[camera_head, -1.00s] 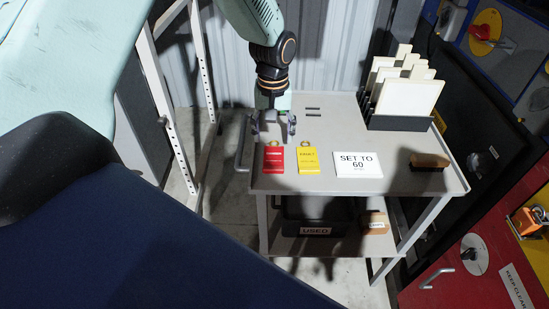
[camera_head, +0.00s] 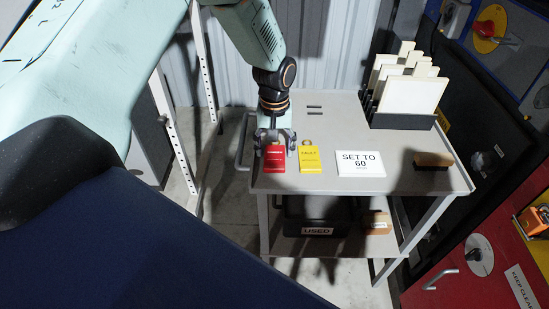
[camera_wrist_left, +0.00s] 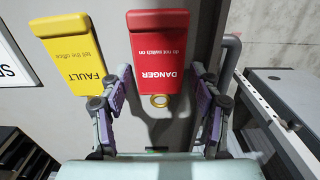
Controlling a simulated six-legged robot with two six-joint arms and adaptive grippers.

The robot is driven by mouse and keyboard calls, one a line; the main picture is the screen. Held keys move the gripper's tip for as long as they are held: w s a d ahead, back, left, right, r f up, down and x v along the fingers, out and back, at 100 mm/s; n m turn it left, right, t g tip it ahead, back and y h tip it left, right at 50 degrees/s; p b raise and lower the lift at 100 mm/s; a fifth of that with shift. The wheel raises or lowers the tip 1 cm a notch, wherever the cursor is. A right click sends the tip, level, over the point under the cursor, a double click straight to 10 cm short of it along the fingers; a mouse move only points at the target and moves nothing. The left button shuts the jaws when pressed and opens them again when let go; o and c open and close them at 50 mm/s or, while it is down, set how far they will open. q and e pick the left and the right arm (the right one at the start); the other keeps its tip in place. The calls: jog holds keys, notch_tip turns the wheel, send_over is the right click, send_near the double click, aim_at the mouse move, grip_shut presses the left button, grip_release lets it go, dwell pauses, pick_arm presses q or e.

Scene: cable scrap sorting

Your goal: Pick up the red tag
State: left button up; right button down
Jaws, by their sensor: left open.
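The red tag (camera_head: 273,160) lies flat on the grey trolley top (camera_head: 400,181) near its left front corner. In the left wrist view the red tag (camera_wrist_left: 160,50) reads DANGER, and its brass ring points toward my gripper. My left gripper (camera_head: 275,145) is open and hangs over the ring end of the tag. In the left wrist view its fingers (camera_wrist_left: 163,85) stand on both sides of the tag's lower end, with nothing held. The yellow FAULT tag (camera_head: 309,160) lies to the right of the red one. My right gripper is not seen.
A white SET TO 60 card (camera_head: 360,164), a brush (camera_head: 433,160) and a rack of pale boards (camera_head: 403,122) share the trolley top. A USED bin (camera_head: 317,231) stands on the lower shelf. A handle (camera_head: 243,143) sticks out at the left edge.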

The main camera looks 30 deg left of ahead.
pick_arm(q)
jog(key=shift+s+d, duration=0.1)
jog(key=shift+s, duration=0.05)
jog(key=shift+f, duration=0.2)
jog(key=shift+r, duration=0.15)
jog(key=c, duration=0.4)
jog(key=shift+c, duration=1.2)
